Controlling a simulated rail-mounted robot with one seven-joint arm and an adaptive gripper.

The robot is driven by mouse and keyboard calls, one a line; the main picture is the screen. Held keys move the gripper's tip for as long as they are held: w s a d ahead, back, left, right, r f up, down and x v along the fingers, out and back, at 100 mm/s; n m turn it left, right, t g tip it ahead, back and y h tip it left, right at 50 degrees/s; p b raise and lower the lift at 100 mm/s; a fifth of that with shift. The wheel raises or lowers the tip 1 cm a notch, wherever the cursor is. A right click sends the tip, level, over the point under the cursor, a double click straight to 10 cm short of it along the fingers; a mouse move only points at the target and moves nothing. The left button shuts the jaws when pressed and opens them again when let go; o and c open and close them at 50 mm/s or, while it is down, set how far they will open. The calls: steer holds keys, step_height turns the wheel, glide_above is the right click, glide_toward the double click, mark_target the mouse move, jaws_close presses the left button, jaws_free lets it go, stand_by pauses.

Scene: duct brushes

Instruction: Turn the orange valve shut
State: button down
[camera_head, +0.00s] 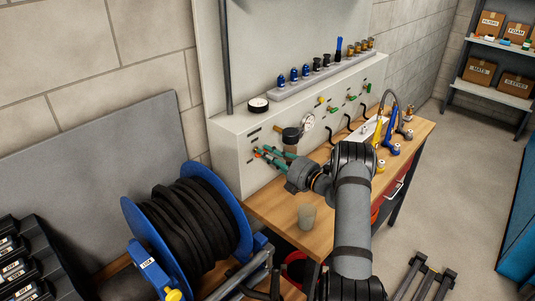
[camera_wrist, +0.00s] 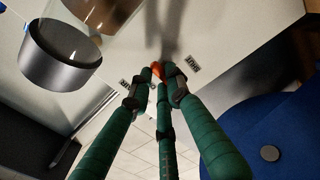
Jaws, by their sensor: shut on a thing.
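The orange valve (camera_wrist: 158,70) shows in the wrist view as a small orange piece on the pale panel face, between the tips of my gripper (camera_wrist: 163,76). My gripper's green fingers are closed around it, and they hide most of it. In the head view, my gripper (camera_head: 264,154) reaches left to the front face of the grey-white panel box (camera_head: 232,150). A small orange spot of the valve (camera_head: 257,149) shows at the fingertips there. The valve's handle angle cannot be told.
A dark-topped bowl unit (camera_head: 291,136) and a round gauge (camera_head: 307,122) sit just right of my fingers. A blue hose reel (camera_head: 245,235) stands in front at left. A cup (camera_head: 306,216) stands on the wooden bench (camera_head: 275,207). More small handles (camera_head: 332,109) line the panel.

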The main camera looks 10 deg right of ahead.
stand_by(0.3)
steer(key=c, duration=1.6)
jaws_free()
steer(key=shift+c, duration=0.2)
steer(key=v, duration=1.2)
steer(key=x, duration=1.2)
